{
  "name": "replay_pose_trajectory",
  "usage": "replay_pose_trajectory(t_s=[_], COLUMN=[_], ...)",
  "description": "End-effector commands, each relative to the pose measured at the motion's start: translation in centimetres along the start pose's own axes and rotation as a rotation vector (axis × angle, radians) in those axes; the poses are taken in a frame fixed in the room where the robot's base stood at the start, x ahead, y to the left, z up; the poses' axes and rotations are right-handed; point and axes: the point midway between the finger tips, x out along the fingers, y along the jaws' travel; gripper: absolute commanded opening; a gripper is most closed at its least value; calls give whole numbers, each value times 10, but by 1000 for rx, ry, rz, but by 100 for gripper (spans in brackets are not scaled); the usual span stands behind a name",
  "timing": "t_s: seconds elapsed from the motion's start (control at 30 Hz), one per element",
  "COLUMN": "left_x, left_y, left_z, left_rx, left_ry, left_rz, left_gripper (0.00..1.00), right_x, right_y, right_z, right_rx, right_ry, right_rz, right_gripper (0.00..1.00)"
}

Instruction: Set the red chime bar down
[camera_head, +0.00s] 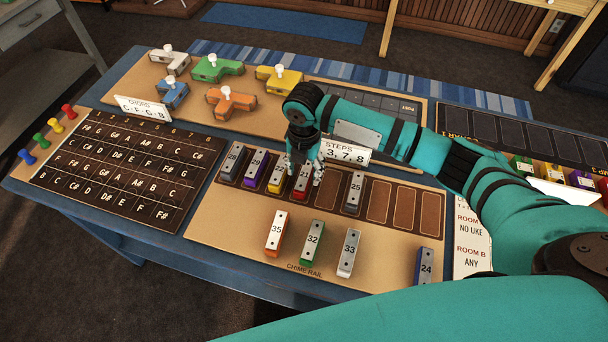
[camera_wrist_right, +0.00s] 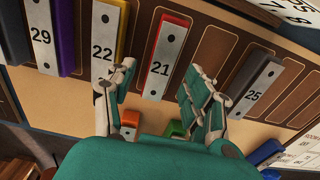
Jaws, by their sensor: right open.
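The red chime bar (camera_head: 302,184), with a metal plate marked 21, lies in a slot of the dark chime rail (camera_head: 433,217), just right of the yellow bar 22 (camera_head: 279,176). It also shows in the wrist view (camera_wrist_right: 165,55), lying flat in line with the slots. My right gripper (camera_head: 304,176) is over the rail at the red bar. Its fingers (camera_wrist_right: 158,85) are spread wide on either side of the bar, with clear gaps between. It hides part of the bar in the head view. My left gripper is not in view.
Bar 25 (camera_head: 355,192) stands to the right in the rail, with empty slots beside it. Orange bar 35 (camera_head: 274,235), green bar 32 (camera_head: 312,243) and bar 33 (camera_head: 349,253) lie on the board in front. A "STEPS" card (camera_head: 345,154) stands behind.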

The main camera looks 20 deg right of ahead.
Motion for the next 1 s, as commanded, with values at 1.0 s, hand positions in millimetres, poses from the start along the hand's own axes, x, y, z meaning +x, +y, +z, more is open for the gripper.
replay_pose_trajectory(t_s=[1.0], left_x=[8], left_y=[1], left_z=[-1], left_rx=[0], left_ry=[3], left_rz=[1], left_gripper=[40], right_x=[-92], right_y=[0], right_z=[0], right_rx=[-1], right_ry=[1], right_rz=[0], right_gripper=[52])
